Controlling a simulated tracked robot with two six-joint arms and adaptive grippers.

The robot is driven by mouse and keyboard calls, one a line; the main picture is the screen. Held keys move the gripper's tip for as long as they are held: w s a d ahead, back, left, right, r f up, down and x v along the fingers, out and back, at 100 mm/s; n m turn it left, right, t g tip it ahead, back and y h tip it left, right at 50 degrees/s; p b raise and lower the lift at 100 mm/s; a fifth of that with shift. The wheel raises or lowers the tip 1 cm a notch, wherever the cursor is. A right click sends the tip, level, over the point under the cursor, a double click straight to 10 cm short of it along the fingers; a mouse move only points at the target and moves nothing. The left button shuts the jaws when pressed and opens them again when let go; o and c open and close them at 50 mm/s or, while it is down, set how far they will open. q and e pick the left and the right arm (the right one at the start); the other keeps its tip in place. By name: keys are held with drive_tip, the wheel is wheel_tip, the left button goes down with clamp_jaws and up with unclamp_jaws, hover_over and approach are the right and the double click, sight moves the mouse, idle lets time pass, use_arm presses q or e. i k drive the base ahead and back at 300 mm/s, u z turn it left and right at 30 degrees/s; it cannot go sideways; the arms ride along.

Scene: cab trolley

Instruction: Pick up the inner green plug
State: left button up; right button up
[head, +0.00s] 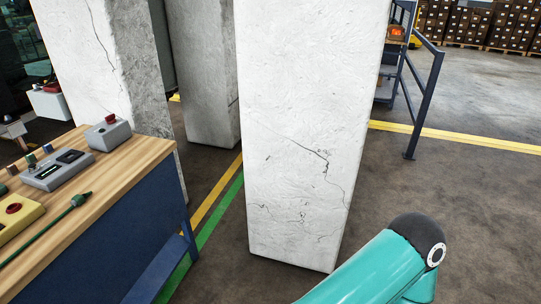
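A dark green plug (80,199) on a green cable lies on the wooden top of the workbench (140,160) at the left, near its front edge. Its cable runs down and left out of the picture. A small green piece (47,149) stands behind the grey control box, among other coloured pieces; I cannot tell if it is a plug. Only one green plug with a cable is clearly seen. Neither of my grippers is in view. A teal link of my arm shows at the bottom right, well away from the bench.
A grey box with a display (60,172), a grey box with a red button (109,134) and a yellow box with a red button (18,214) sit on the bench. A white cracked pillar (300,130) stands right of it. Floor beyond the pillar is open up to a blue railing (425,100).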

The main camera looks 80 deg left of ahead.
sight(79, 201)
drive_tip(key=z, duration=1.7)
drive_tip(key=i, duration=0.1)
drive_tip(key=u, duration=2.95)
drive_tip(key=i, duration=0.2)
drive_tip(key=u, duration=2.2)
drive_tip(key=k, duration=0.6)
drive_tip(key=u, duration=0.3)
drive_tip(key=i, duration=1.65)
drive_tip(key=z, duration=0.35)
